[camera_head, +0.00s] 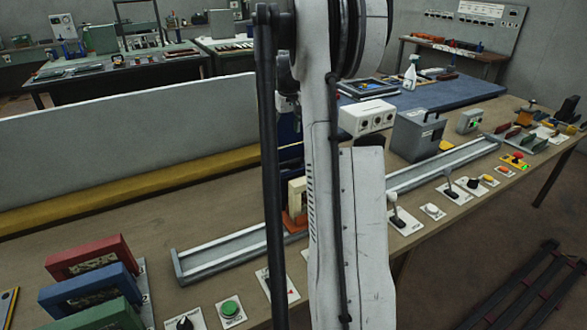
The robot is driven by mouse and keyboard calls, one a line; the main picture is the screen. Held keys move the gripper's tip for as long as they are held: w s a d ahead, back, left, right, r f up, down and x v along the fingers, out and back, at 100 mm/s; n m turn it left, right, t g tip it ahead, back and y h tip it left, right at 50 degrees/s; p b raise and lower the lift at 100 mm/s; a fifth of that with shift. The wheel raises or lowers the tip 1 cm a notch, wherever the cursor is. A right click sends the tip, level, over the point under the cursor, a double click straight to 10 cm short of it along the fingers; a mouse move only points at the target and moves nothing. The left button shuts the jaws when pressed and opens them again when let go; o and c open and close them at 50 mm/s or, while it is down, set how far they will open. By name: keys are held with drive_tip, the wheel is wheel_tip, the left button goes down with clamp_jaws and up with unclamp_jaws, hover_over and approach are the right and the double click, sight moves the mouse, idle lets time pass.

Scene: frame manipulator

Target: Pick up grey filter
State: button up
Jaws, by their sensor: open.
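I cannot single out a grey filter with certainty. A dark grey box with a lighter lid (417,136) stands on the bench right of my arm. Red (88,256), blue (90,290) and green (105,318) upright blocks stand in a row at the lower left. A narrow grey piece (145,290) shows at their right end. My arm crosses the middle of the view and hides part of the bench. My gripper does not show.
A long grey channel (225,254) runs along the bench, passing behind my arm. A cream and orange object (296,200) stands by it. Buttons and levers (397,216) line the front edge. A white box (367,117) sits right of my arm. A low wall (130,130) borders the back.

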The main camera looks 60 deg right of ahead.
approach(294, 161)
drive_tip(key=f, duration=0.3)
drive_tip(key=w+f+p, duration=0.1)
drive_tip(key=shift+d+f, duration=0.25)
drive_tip(key=shift+d, duration=0.1)
drive_tip(key=shift+w+f+p, duration=0.2)
drive_tip(key=shift+f+p, duration=0.45)
drive_tip(key=shift+f, duration=2.1)
drive_tip(key=c, duration=1.3)
drive_tip(key=shift+o, duration=0.2)
drive_tip(key=shift+r, duration=0.1)
